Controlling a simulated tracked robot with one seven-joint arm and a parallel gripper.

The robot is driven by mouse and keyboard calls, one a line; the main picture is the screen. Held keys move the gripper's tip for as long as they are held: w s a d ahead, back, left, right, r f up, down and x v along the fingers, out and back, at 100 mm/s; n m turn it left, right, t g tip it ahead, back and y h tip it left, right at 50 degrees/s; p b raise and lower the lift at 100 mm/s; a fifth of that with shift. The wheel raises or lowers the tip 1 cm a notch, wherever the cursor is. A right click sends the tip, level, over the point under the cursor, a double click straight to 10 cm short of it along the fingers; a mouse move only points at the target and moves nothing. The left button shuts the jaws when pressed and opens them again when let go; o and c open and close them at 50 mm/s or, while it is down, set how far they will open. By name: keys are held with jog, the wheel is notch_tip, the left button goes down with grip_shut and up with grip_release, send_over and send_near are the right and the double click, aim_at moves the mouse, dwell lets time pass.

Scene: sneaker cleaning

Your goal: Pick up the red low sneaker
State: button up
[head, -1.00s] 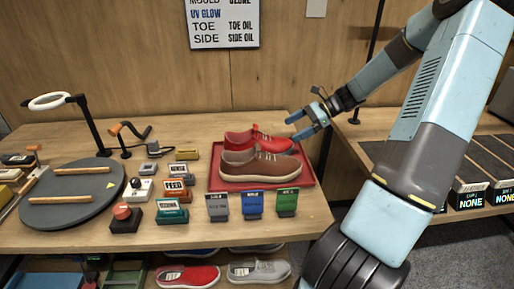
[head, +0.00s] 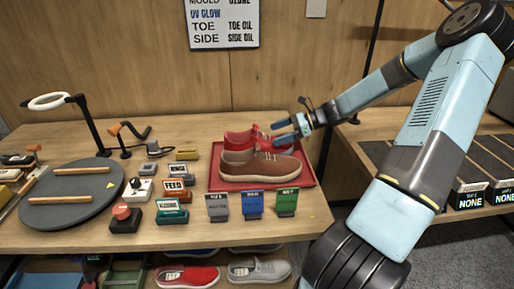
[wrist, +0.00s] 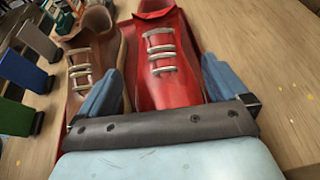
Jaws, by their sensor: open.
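The red low sneaker (head: 240,137) stands on the red tray (head: 310,172), behind the brown sneaker (head: 262,165). My gripper (head: 282,132) is open at the red sneaker's right end. In the wrist view the red sneaker (wrist: 168,65) lies between the two blue fingers of my gripper (wrist: 160,85), its laces facing up. The left finger sits between the red sneaker and the brown sneaker (wrist: 92,60). Whether the fingers touch the red sneaker is hard to tell. In the head view my fingers hide part of the red sneaker.
Grey, blue and green labelled stands (head: 252,204) line the tray's front. Small labelled boxes (head: 175,188) and a dark round turntable (head: 70,205) are to the left. Another red shoe (head: 188,276) and a grey shoe (head: 258,270) are on the shelf below. The table right of the tray is clear.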

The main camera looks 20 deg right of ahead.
aim_at(265, 136)
jog(key=shift+w+r+x, duration=0.15)
jog(key=shift+x, duration=1.2)
jog(key=shift+w+r+x, duration=0.1)
jog(key=shift+r+x, duration=0.05)
jog(key=shift+x, duration=1.25)
jog(key=shift+c, duration=0.3)
grip_shut()
